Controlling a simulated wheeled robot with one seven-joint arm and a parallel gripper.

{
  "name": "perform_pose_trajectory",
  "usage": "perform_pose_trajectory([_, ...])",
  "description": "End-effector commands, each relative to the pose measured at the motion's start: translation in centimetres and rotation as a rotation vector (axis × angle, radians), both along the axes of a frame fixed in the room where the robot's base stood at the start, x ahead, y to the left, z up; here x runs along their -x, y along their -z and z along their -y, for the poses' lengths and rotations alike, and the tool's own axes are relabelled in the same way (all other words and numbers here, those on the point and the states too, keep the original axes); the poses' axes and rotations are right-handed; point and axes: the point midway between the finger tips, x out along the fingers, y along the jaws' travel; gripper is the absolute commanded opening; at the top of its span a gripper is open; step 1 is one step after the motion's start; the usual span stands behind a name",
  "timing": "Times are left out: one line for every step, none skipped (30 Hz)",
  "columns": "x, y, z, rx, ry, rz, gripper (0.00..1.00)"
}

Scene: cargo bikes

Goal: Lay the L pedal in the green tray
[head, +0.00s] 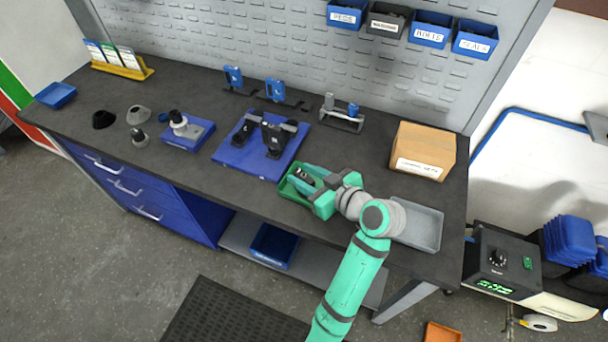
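The green tray (286,191) sits near the front edge of the bench. My gripper (306,178) reaches over it from the right, with its fingertips above or inside the tray. A small dark piece with a light mark (302,173), possibly the L pedal, shows between the two teal fingers. It is too small to read any letter. I cannot tell whether the fingers press on it or whether it rests on the tray floor. My gripper and wrist hide the tray's right part.
A blue mat (222,152) with black clamp-like parts lies left of the tray. A grey tray (424,226) is right of my wrist, and a cardboard box (423,150) stands behind it. A two-post holder (341,118) stands at the back.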

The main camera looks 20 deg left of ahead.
Motion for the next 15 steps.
perform_pose_trajectory([0.0,0.0,0.0,0.000,0.001,0.000,0.36])
perform_pose_trajectory([0.0,0.0,0.0,0.000,0.001,0.000,0.36])
perform_pose_trajectory([0.0,0.0,0.0,0.000,0.001,0.000,0.36])
perform_pose_trajectory([0.0,0.0,0.0,0.000,0.001,0.000,0.36])
perform_pose_trajectory([0.0,0.0,0.0,0.000,0.001,0.000,0.36])
perform_pose_trajectory([0.0,-0.1,0.0,0.000,0.001,0.000,0.36])
perform_pose_trajectory([0.0,-0.2,0.0,-0.001,0.001,0.001,0.36])
perform_pose_trajectory([0.0,-0.3,0.0,-0.001,0.001,0.001,0.36])
perform_pose_trajectory([0.1,-0.4,0.3,-0.001,0.003,0.001,0.36])
perform_pose_trajectory([0.2,-0.5,0.6,0.000,0.003,0.002,0.36])
perform_pose_trajectory([0.4,-0.7,0.8,-0.001,0.003,0.002,0.36])
perform_pose_trajectory([0.6,-0.9,1.3,0.000,0.003,0.002,0.36])
perform_pose_trajectory([0.8,-1.0,1.7,0.000,0.004,0.002,0.36])
perform_pose_trajectory([1.0,-1.2,2.1,0.000,0.004,0.002,0.36])
perform_pose_trajectory([1.4,-1.6,2.7,0.000,0.003,0.003,0.36])
